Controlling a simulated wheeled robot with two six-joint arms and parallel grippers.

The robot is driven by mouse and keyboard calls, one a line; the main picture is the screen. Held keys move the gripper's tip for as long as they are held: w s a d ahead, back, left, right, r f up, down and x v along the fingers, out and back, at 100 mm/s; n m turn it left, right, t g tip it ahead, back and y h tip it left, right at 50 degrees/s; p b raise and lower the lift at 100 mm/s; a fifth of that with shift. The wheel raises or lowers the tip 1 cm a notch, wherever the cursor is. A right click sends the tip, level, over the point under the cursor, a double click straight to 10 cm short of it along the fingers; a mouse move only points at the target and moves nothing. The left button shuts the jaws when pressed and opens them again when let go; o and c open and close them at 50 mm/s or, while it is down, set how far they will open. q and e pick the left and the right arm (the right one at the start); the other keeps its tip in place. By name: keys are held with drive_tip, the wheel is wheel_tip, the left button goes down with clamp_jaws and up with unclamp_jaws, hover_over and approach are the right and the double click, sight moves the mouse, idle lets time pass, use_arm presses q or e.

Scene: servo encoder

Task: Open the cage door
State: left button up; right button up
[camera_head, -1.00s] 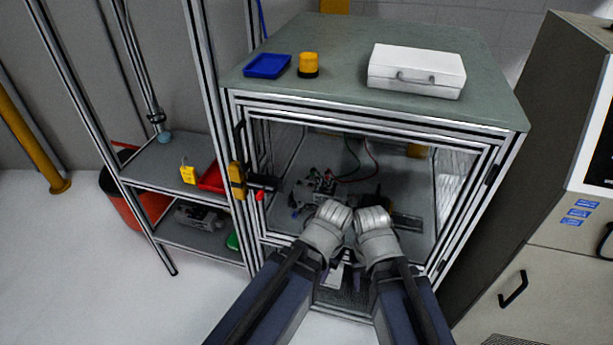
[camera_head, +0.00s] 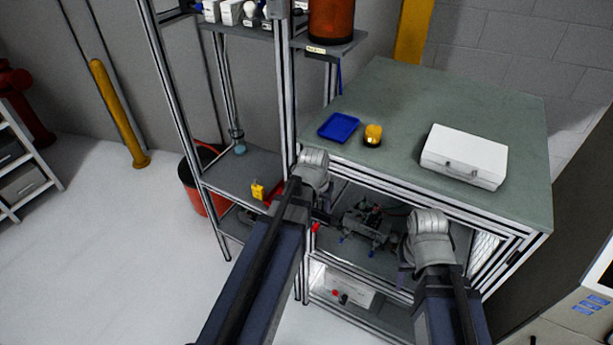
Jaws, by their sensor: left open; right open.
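The cage (camera_head: 393,179) is an aluminium-framed enclosure under a grey-green top. My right gripper (camera_head: 403,279) is before the right half of the front, also largely hidden. Neither is seen holding anything.
A blue tray (camera_head: 339,127), a yellow-and-black beacon (camera_head: 373,135) and a white case (camera_head: 464,156) sit on the cage top. A shelf (camera_head: 262,165) with a yellow item (camera_head: 258,190) stands left. Grey equipment (camera_head: 369,225) is inside the cage. Floor at left is open.

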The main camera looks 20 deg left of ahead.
use_arm(q)
drive_tip(key=w+a+r+t, duration=0.1)
drive_tip(key=w+a, duration=0.4)
drive_tip(key=a, duration=0.2)
drive_tip(key=shift+w+a+n+t+y, duration=0.3)
drive_tip(key=shift+a+t, duration=0.05)
drive_tip(key=shift+t, duration=0.05)
drive_tip(key=shift+f, duration=0.15)
drive_tip(key=b+x, duration=0.7)
drive_tip(key=shift+w+f+b, duration=0.1)
drive_tip(key=shift+f+b, duration=0.2)
drive_tip(key=shift+c, duration=0.3)
clamp_jaws()
